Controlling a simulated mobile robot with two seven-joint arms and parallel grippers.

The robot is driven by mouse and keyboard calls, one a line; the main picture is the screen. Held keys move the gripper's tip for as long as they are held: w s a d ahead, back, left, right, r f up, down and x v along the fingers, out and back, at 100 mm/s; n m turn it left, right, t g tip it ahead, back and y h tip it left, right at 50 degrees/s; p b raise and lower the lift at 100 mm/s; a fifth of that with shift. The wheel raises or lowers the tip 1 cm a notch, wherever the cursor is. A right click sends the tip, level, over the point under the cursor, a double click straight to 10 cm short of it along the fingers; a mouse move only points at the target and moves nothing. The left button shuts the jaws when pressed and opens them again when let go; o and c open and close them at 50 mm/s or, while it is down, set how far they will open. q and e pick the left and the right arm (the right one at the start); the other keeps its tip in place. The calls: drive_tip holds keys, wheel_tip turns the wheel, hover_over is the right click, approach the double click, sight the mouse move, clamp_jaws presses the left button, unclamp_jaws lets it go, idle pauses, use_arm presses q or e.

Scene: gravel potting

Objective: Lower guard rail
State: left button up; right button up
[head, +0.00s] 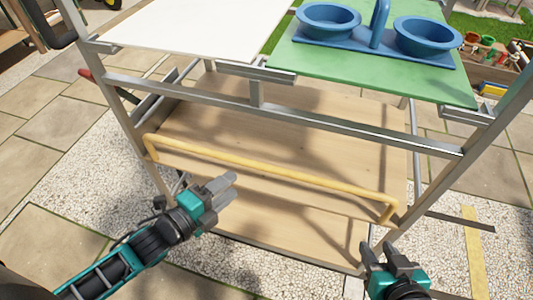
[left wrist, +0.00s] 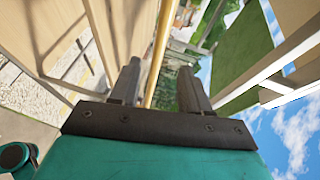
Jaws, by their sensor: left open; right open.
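The guard rail (head: 270,171) is a yellow bar with bent ends, running across the front of the bench's lower wooden shelf. My left gripper (head: 232,184) is open and empty, just below the rail's left half in the head view. In the left wrist view, the rail (left wrist: 161,45) appears in the gap between the two fingers of my left gripper (left wrist: 158,72), seemingly beyond their tips. I see no contact. My right gripper (head: 396,250) is open and empty, below the rail's right end, near the bench's front right leg.
The metal bench frame (head: 300,118) has a crossbar above the rail. On top are a white panel (head: 185,25) and a green panel (head: 350,65) with blue bowls (head: 328,20). Paving and gravel (head: 95,150) surround the bench. A yellow strip (head: 472,250) lies at right.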

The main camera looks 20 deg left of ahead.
use_arm(q)
drive_tip(key=b+x, duration=0.2)
drive_tip(key=x, duration=1)
drive_tip(key=shift+f, duration=0.15)
drive_tip(key=shift+w+d, duration=0.1)
drive_tip(key=shift+w, duration=0.05)
drive_tip(key=shift+c, duration=0.3)
clamp_jaws()
